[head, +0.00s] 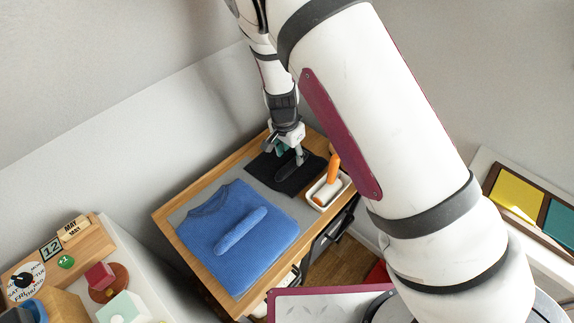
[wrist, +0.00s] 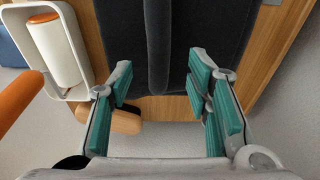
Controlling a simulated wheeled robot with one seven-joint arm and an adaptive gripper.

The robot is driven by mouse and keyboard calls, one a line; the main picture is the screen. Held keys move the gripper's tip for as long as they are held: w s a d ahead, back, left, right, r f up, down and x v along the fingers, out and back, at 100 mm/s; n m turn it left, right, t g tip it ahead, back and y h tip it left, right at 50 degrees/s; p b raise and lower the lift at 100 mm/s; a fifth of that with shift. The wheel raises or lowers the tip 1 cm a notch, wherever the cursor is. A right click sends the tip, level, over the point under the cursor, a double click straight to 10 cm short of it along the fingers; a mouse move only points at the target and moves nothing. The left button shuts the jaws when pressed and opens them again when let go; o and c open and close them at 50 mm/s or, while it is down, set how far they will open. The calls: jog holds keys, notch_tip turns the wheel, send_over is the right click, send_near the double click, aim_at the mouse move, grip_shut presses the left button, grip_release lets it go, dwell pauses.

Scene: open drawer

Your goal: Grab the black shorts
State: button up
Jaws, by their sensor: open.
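The black shorts (head: 262,170) lie flat on the grey top of the wooden cabinet in the head view, with a dark raised fold or roll on them. In the wrist view the dark cloth (wrist: 122,38) fills the upper middle, and a raised ridge (wrist: 158,45) runs down its centre. My gripper (head: 284,150) is at the shorts' far edge in the head view. In the wrist view my gripper (wrist: 160,82) is open, its teal-padded fingers on either side of the ridge with nothing between them held. Whether the fingertips touch the cloth cannot be told.
A blue shirt (head: 205,229) with a blue roll (head: 240,230) on it lies to the left of the shorts. A white tray (head: 314,202) with an orange-handled roller (head: 333,168) stands close on the right. A shelf with blocks (head: 101,276) is at the lower left.

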aim_at(292, 163)
jog(key=f, duration=0.4)
jog(key=shift+d+f, duration=0.15)
jog(key=shift+d, duration=0.05)
jog(key=shift+c, duration=0.2)
grip_shut()
